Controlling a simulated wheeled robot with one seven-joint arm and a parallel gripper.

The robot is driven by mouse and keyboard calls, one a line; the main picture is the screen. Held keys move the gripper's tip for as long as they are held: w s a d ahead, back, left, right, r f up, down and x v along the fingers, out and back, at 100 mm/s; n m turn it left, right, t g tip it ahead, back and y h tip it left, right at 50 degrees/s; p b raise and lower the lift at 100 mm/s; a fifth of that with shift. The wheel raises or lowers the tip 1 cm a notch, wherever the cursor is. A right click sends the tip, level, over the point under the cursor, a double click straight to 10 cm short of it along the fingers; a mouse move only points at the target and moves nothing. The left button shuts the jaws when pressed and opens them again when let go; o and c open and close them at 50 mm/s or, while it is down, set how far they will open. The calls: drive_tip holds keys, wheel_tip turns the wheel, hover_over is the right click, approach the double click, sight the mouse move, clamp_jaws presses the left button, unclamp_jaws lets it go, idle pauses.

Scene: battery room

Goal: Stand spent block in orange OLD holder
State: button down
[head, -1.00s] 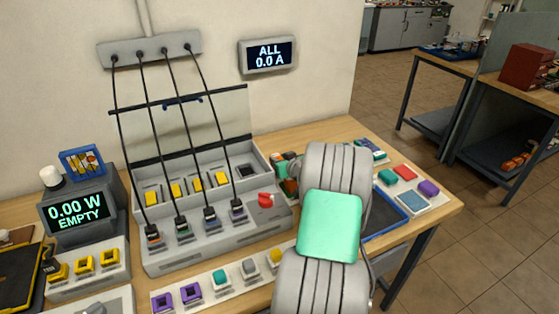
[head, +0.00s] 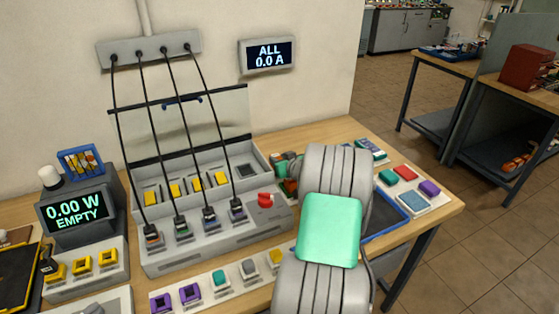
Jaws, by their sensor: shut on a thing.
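My gripper is not in view. My own arm's grey links and green cover fill the lower right middle and hide the bench behind them. I cannot pick out the spent block or the orange OLD holder for sure. A small cluster with orange-brown and dark green parts (head: 288,178) shows just left of my arm, partly hidden by it. What it is cannot be told.
The grey charger (head: 215,238) has several cables plugged in and a red knob (head: 265,199). A front strip holds purple (head: 189,293), teal (head: 220,278), grey and yellow blocks. A blue-edged tray (head: 400,229) and coloured blocks (head: 404,170) lie right of my arm.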

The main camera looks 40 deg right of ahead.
drive_tip(key=shift+f+b, duration=0.7)
drive_tip(key=c, duration=1.3)
unclamp_jaws()
drive_tip(key=shift+s+r, duration=0.1)
drive_tip(key=shift+p+v, duration=0.6)
drive_tip(key=shift+v, duration=4.85)
